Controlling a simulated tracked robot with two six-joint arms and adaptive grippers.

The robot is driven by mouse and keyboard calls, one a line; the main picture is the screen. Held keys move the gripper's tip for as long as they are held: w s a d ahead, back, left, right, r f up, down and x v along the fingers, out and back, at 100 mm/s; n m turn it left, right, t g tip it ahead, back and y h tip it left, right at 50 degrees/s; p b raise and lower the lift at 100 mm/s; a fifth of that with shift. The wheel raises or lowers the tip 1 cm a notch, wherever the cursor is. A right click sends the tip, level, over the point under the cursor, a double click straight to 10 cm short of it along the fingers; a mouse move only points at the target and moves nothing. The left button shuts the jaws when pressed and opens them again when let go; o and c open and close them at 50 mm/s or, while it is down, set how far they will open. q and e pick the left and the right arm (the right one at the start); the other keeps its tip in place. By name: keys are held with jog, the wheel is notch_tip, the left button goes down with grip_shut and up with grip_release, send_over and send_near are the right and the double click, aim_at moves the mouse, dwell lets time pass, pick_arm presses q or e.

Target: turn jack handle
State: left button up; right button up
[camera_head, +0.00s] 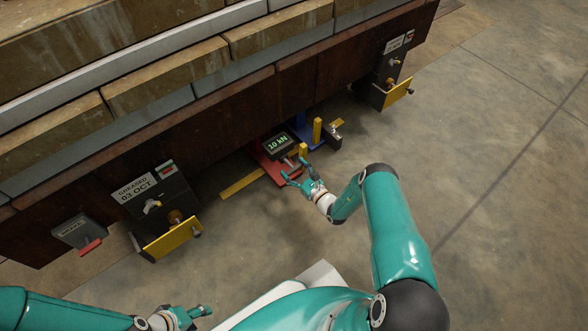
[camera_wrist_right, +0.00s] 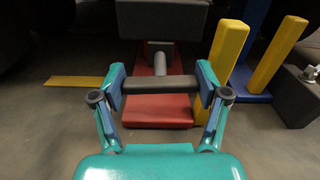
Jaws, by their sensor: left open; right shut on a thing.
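A red jack (camera_head: 268,164) with a display reading "10 kN" (camera_head: 278,146) stands at the foot of the rusty beam. In the right wrist view its red base (camera_wrist_right: 152,112) lies under a grey shaft, with a dark handle bar (camera_wrist_right: 150,85) crosswise in front. My right gripper (camera_head: 296,170) is at the near side of the jack. In the wrist view its fingertips close on both ends of the bar. My left gripper (camera_head: 198,316) is open and empty at the bottom of the head view, well away from the jack.
Yellow posts (camera_head: 317,128) and a blue stand (camera_head: 299,126) are close beside the jack on the right. Dark boxes with yellow flaps (camera_head: 172,238) (camera_head: 397,92) and a grey box with a red lever (camera_head: 80,231) line the beam. The concrete floor at right is clear.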

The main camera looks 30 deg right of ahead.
jog(key=shift+m, duration=1.6)
jog(key=o, duration=1.2)
jog(key=shift+c, duration=0.2)
jog(key=shift+s, duration=0.1)
jog(key=s+d, duration=0.1)
jog(key=s, duration=1)
jog(key=shift+s, duration=0.4)
jog(key=shift+f, duration=0.1)
